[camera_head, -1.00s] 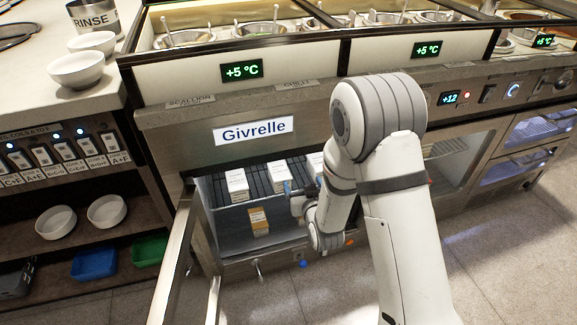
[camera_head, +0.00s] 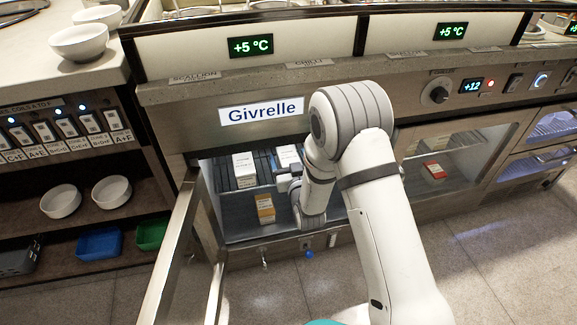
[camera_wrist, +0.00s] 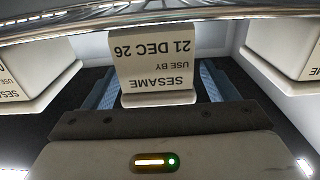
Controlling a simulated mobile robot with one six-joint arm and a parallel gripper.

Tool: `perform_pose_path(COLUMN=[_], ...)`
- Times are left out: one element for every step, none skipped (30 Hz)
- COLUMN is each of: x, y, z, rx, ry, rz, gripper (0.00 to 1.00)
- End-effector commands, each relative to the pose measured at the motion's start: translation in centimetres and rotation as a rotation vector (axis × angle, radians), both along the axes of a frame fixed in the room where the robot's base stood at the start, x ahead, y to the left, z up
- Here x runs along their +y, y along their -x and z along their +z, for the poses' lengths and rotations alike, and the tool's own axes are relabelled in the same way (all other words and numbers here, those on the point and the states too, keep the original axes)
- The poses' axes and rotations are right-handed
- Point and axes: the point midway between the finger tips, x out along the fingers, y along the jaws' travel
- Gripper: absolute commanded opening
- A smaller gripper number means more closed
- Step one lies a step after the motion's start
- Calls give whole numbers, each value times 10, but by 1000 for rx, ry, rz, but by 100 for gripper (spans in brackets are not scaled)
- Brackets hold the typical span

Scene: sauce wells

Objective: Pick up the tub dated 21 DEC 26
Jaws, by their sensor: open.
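The white tub labelled SESAME, USE BY 21 DEC 26 (camera_wrist: 155,60), stands in the middle of the wrist view with its print upside down. My gripper (camera_wrist: 156,80) is open, with one blue-padded finger on each side of this tub. I cannot tell whether the pads touch it. In the head view my gripper (camera_head: 288,184) is inside the open fridge bay, partly hidden by my arm. A white tub (camera_head: 289,157) stands just behind it, its label too small to read.
Sesame tubs flank it closely at left (camera_wrist: 30,65) and right (camera_wrist: 285,45). The head view shows another white tub (camera_head: 245,170) at left and an orange-labelled tub (camera_head: 264,208) lower down. A metal rail (camera_wrist: 160,18) crosses the wrist view's top. The open fridge door (camera_head: 172,255) stands left.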

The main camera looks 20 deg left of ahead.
Motion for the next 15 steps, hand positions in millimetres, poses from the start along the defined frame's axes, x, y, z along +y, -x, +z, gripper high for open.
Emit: perform_pose_path(x=[2,2,3,3,3,3,3,3,2,2,2,2,2,2,2], y=[-4,-5,-6,-6,-6,-6,-6,-6,-6,-6,-6,-6,-6,-6,-6], z=[-1,0,0,0,1,1,1,1,1,1,1,1,1,1,1], rx=[-2,-1,-1,0,0,1,1,1,1,1,1,1,1,1,1], ry=[-1,-1,-1,0,0,1,1,1,1,1,1,1,1,1,1], rz=[0,0,0,-1,-1,-1,-1,-1,-1,-1,-1,-1,-1,-2,-2], gripper=[80,80,80,80,80,80,80,80,80,78,75,72,69,67,64])
